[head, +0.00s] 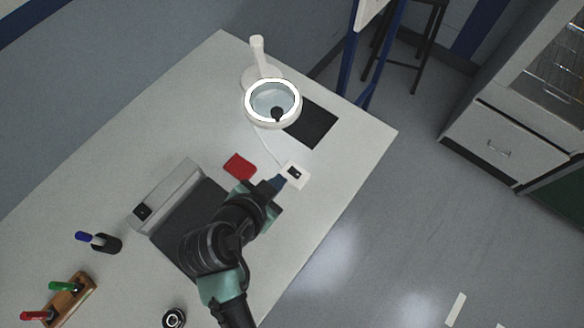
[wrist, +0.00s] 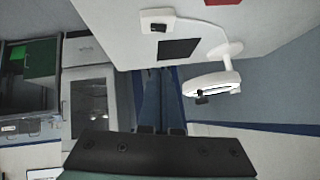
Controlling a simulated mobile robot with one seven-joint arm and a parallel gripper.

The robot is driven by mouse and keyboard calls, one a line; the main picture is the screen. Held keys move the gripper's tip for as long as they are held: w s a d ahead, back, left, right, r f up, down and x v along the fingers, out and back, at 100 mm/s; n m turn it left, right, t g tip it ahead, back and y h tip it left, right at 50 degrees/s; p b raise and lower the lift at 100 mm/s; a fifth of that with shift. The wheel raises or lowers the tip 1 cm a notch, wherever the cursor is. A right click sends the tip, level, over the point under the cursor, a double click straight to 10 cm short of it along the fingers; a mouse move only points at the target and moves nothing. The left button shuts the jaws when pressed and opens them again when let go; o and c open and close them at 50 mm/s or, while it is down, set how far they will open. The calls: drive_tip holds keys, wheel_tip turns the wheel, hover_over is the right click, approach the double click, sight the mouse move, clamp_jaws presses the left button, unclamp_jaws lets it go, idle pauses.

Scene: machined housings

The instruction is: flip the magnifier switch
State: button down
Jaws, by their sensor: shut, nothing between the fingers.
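The magnifier (head: 273,102) stands at the far end of the table, with a bright white ring around a clear lens; I cannot tell for certain if it is lit. It also shows in the wrist view (wrist: 211,83). A white cord runs from it to a small white switch box (head: 298,170) with a black rocker (head: 294,174).
A red block (head: 240,166) lies left of my gripper, and a black mat (head: 312,123) lies beyond the switch box. A grey device (head: 165,192) with a dark plate, a pen cup (head: 106,243) and a wooden pen holder (head: 70,301) stand left. The table edge is close on the right.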

drive_tip(key=shift+a, duration=0.2)
drive_tip(key=shift+w+f, duration=0.1)
drive_tip(key=p, duration=0.2)
hover_over(294, 168)
drive_tip(key=s, duration=0.3)
drive_tip(key=f, duration=0.7)
drive_tip(key=shift+a, duration=0.2)
drive_tip(key=shift+w+a+f, duration=0.1)
drive_tip(key=shift+a+f, duration=0.05)
drive_tip(key=shift+f, duration=0.4)
drive_tip(key=shift+w+a+f, duration=0.1)
drive_tip(key=shift+f, duration=0.45)
drive_tip(key=shift+a+f, duration=0.1)
drive_tip(key=shift+f, duration=0.65)
drive_tip(key=shift+f+b, duration=0.1)
drive_tip(key=shift+b, duration=0.2)
